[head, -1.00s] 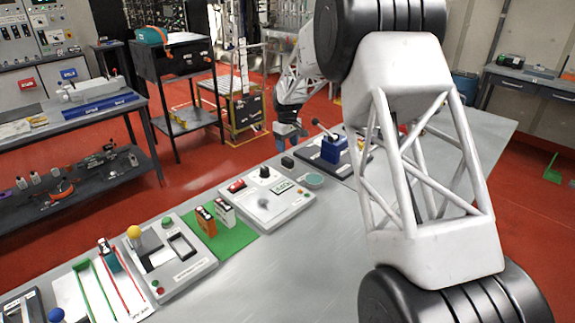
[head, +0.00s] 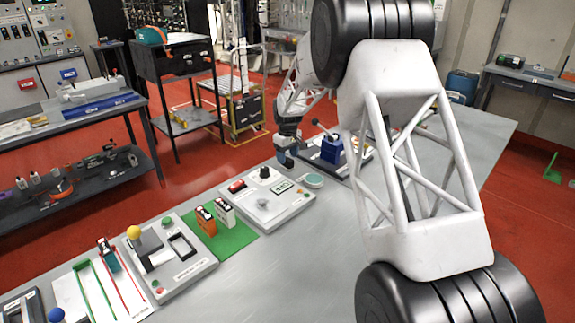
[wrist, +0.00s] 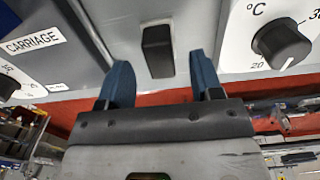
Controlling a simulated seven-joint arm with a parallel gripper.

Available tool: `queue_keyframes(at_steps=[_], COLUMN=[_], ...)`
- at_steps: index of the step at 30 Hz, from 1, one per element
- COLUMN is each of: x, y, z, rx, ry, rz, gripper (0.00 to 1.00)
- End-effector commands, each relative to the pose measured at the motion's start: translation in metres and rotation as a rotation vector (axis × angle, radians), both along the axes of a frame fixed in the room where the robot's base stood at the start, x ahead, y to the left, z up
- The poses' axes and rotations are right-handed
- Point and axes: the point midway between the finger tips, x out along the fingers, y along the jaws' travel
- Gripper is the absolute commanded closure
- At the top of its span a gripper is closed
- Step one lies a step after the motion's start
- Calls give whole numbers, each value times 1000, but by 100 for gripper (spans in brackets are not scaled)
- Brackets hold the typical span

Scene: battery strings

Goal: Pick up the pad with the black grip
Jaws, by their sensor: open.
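A small black block (wrist: 157,48), which looks like the black grip, stands on the light grey bench top in the wrist view. Any pad under it cannot be made out. My gripper (wrist: 160,64) is open, with one blue finger to the left and one to the right of the block. The block is not clasped; whether a finger touches it cannot be told. In the head view my gripper (head: 286,158) is low at the bench's far edge and hides the block.
A light panel with a dial (wrist: 282,43) is close on the right and a "CARRIAGE" unit (wrist: 35,45) on the left. An orange block (head: 206,220) stands on a green mat.

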Motion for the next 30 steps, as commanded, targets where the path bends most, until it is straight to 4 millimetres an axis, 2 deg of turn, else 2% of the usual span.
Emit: queue_keyframes(at_steps=[3, 9, 26, 30], x=[-1, -1, -1, -1], y=[0, 0, 0, 0], z=[-15, -30, -31, -31], rx=[-1, 0, -1, -1], ry=[2, 1, 1, 1], rz=[0, 0, 0, 0], gripper=[40, 40, 40, 59])
